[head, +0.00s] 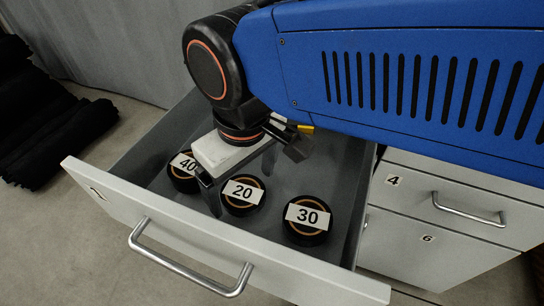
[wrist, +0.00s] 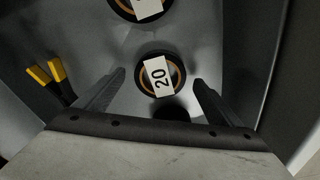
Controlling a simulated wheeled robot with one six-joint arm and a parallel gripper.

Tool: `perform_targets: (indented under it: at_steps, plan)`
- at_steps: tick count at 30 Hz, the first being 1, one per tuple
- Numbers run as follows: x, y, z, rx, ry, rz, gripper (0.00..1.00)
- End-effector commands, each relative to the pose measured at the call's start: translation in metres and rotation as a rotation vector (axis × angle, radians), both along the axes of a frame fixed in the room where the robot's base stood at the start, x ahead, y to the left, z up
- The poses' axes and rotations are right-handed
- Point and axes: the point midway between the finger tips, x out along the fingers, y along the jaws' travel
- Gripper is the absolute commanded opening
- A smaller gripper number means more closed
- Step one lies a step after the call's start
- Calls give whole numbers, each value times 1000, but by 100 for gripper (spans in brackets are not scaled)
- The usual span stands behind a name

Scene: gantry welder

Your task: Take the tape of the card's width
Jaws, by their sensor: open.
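Three dark tape rolls with white number labels lie in an open drawer (head: 100,178): 40 (head: 183,172), 20 (head: 240,204) and 30 (head: 307,217). My gripper (head: 243,181) is open and empty over the drawer, close to the 20 roll. In the wrist view, the 20 roll (wrist: 160,92) lies between and beyond my two fingers. A second roll (wrist: 137,8) is cut off at the top edge there, its number not readable. No card shows in either view.
Yellow-tipped handles (wrist: 45,75) lie in the drawer, left of my fingers in the wrist view. The drawer walls enclose the rolls. Closed drawers marked 4 (head: 455,203) and 6 (head: 420,255) stand at right. Dark folded material (head: 50,120) lies on the floor at left.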

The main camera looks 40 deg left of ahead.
Motion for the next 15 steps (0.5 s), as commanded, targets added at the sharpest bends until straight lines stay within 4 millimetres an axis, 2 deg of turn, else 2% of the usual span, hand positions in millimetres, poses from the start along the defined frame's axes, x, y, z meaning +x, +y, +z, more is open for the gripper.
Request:
perform_targets:
  at_steps: [4,11,13,15]
  plan:
    - [0,1,-11,0,0,0,88]
    - [0,1,-12,1,0,0,88]
    - [0,1,-12,1,0,0,76]
    - [0,1,-12,1,0,0,60]
